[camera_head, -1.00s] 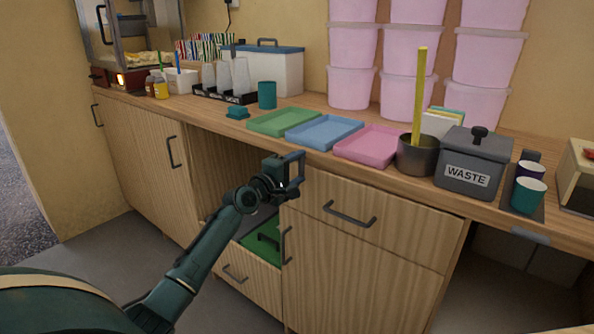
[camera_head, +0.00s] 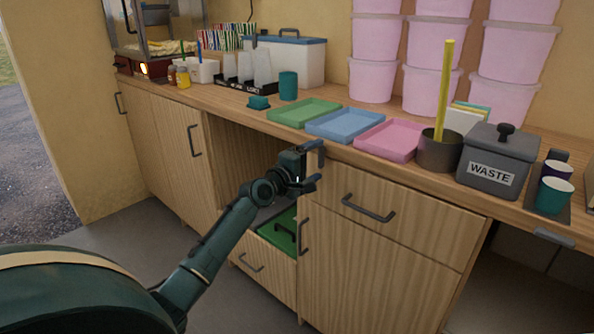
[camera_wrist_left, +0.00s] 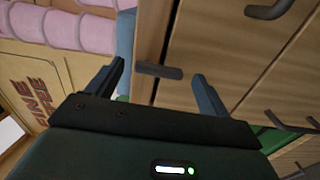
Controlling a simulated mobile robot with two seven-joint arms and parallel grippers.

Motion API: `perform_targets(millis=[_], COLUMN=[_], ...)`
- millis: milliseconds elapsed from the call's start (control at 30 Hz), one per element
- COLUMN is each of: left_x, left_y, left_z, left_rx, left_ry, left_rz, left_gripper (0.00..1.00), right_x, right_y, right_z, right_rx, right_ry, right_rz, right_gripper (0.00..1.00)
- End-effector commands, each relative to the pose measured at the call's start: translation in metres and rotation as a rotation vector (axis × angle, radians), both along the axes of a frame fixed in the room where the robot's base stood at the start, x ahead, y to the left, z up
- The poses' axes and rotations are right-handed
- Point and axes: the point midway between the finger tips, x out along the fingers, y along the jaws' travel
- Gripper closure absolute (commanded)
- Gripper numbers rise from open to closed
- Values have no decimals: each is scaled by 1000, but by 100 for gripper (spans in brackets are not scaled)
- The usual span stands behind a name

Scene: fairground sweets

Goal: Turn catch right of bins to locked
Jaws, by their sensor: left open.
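The catch (camera_wrist_left: 158,71) is a small dark oblong bar on the wooden cabinet front, just below the counter edge. In the left wrist view it lies across the picture between my two fingers, with a gap on each side. My left gripper (camera_head: 313,167) is open in front of the cabinet, at the top left corner of the drawer front. In the head view the gripper hides the catch. My right gripper is out of view.
A drawer handle (camera_head: 368,209) and a door handle (camera_head: 302,237) stick out near my gripper. Above are green (camera_head: 303,112), blue (camera_head: 345,125) and pink (camera_head: 391,139) trays and a waste bin (camera_head: 497,157). The floor before the cabinet is clear.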

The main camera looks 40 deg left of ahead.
Motion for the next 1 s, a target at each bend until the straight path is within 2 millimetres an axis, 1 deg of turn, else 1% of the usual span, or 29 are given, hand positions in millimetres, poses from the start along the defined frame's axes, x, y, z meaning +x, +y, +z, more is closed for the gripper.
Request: perform_targets(millis=[100,300,500,600,700,833,1000], left_x=[-21,-64,-99,-111,-118,-121,-121], left_y=[2,5,7,9,9,10,10], left_z=[1,0,0,0,0,0,0], left_rx=[2,2,3,3,3,2,2], left_ry=[3,4,4,3,1,2,1], left_rz=[0,0,-1,0,0,0,0], left_gripper=[20,20,20,20,20,20,20], right_x=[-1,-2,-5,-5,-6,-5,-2], right_y=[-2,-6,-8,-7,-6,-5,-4], right_z=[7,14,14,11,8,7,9], right_rx=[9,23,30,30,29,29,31], right_ry=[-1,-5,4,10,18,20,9], right_rz=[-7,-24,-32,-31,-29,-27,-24], right_gripper=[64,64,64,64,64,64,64])
